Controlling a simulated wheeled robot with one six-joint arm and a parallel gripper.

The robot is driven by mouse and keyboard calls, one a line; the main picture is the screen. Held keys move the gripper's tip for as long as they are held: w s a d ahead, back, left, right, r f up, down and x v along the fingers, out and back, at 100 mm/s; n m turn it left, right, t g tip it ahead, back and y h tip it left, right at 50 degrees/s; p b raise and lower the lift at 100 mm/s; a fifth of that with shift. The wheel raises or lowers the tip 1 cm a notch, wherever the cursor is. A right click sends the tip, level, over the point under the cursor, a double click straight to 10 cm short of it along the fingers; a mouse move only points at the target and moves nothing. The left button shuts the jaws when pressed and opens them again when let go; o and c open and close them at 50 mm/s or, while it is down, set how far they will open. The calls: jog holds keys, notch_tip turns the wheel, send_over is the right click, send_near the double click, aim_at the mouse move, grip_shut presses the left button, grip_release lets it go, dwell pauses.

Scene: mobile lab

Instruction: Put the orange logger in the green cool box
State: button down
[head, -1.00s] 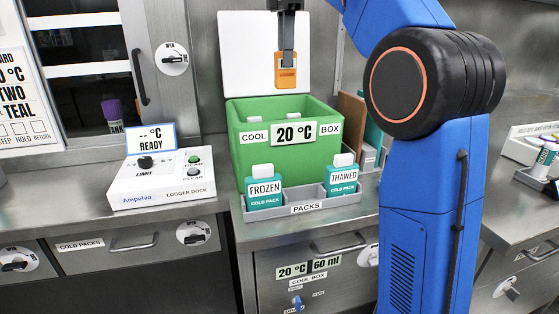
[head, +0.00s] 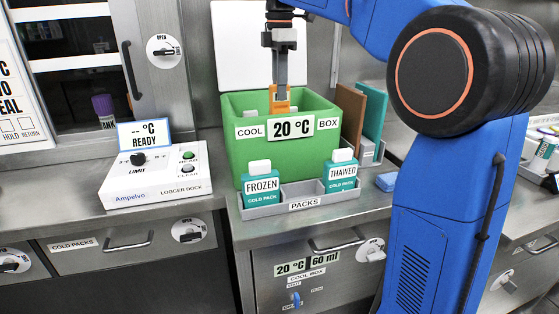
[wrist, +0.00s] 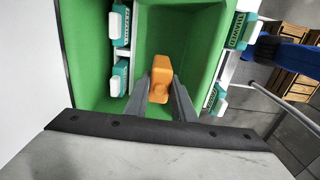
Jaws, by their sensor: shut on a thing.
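The green cool box (head: 240,150) stands open on the steel counter, with a "20 °C" display on its front. My gripper (head: 279,88) points down into its opening, shut on the orange logger (head: 281,106). In the head view the front wall and display hide the logger's lower end. The wrist view shows the orange logger (wrist: 159,80) between the two grey fingers of my gripper (wrist: 160,82), inside the outline of the green box (wrist: 147,18). I cannot tell whether it touches the floor. White-capped teal packs (wrist: 120,50) sit inside the box along one side.
A grey packs tray (head: 305,203) in front holds the frozen pack (head: 261,188) and thawed pack (head: 341,174). The logger dock (head: 155,175) is at left, reading "-- °C READY". The white lid (head: 240,60) stands up behind; brown and teal panels (head: 372,112) stand at right.

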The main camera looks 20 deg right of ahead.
notch_tip(320, 180, down, 13)
jog(key=shift+f, duration=0.1)
dwell(0.6)
jog(key=c, duration=1.5)
grip_release()
jog(key=shift+f, duration=0.1)
notch_tip(320, 180, up, 12)
jog(key=shift+r, duration=0.1)
